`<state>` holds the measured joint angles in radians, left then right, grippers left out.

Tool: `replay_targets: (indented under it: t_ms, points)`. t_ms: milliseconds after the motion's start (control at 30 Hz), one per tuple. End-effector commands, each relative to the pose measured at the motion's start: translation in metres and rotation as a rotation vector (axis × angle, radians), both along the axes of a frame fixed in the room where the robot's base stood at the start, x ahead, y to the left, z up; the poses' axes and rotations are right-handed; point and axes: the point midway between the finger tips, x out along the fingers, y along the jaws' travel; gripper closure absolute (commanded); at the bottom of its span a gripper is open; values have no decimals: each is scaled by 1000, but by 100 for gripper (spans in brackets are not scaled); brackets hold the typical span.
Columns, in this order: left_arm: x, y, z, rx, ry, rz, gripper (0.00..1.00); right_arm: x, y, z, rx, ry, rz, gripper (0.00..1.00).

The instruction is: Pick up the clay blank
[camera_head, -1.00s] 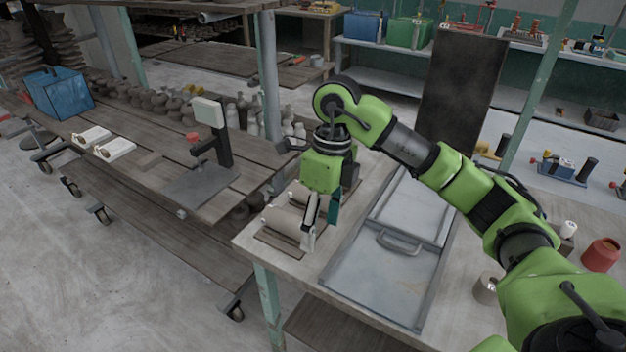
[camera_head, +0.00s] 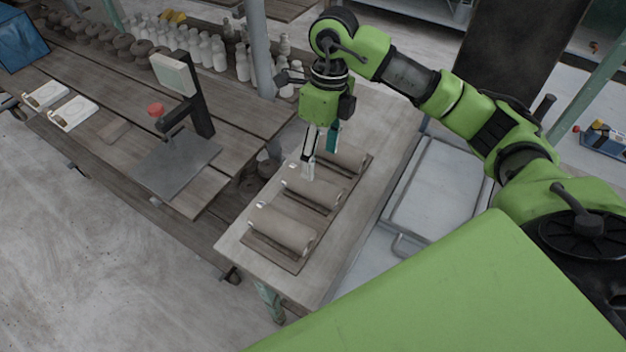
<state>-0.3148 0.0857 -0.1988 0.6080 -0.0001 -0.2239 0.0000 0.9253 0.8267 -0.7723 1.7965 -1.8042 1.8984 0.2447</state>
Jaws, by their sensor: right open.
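Three grey-brown clay cylinders lie side by side on a dark wooden board (camera_head: 280,254) at the end of the worktable: a front clay blank (camera_head: 282,230), a middle clay blank (camera_head: 312,190) and a back clay blank (camera_head: 349,157). My right gripper (camera_head: 320,158) points down with its fingers apart, one pale and one teal-backed. It is at the middle and back blanks, and its fingers partly cover them. I cannot tell whether the fingers touch a blank. No blank is visibly lifted. My left gripper is not in view.
A grey metal tray with a handle (camera_head: 405,246) lies right of the board. My green arm link covers the lower right.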

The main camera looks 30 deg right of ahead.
Motion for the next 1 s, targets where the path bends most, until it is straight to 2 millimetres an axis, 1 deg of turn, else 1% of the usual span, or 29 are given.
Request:
replay_targets:
  t_ms: [33,100,167,267,333,400,467,533,600,700,833,967,1000]
  points:
    - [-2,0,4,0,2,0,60,-2,1,-9,0,4,2,39]
    - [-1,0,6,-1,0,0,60,-2,3,-19,0,4,0,39]
    - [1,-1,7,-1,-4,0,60,-2,3,-27,0,1,-1,39]
    - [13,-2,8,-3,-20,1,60,-2,4,-33,1,1,0,39]
    - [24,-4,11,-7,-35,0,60,-2,6,-37,1,0,1,39]
    - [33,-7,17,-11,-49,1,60,-2,8,-43,2,3,2,39]
    - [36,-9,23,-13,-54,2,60,-1,11,-51,2,4,1,39]
    - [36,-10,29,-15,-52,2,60,1,15,-61,1,4,0,39]
    - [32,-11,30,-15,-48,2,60,1,16,-72,0,3,1,39]
    - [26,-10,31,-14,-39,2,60,0,17,-82,0,1,1,39]
    - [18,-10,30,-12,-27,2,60,1,17,-86,0,-1,0,39]
    - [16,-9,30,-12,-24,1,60,1,17,-86,0,-1,1,39]
    - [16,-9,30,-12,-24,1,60,1,17,-86,0,-1,1,47]
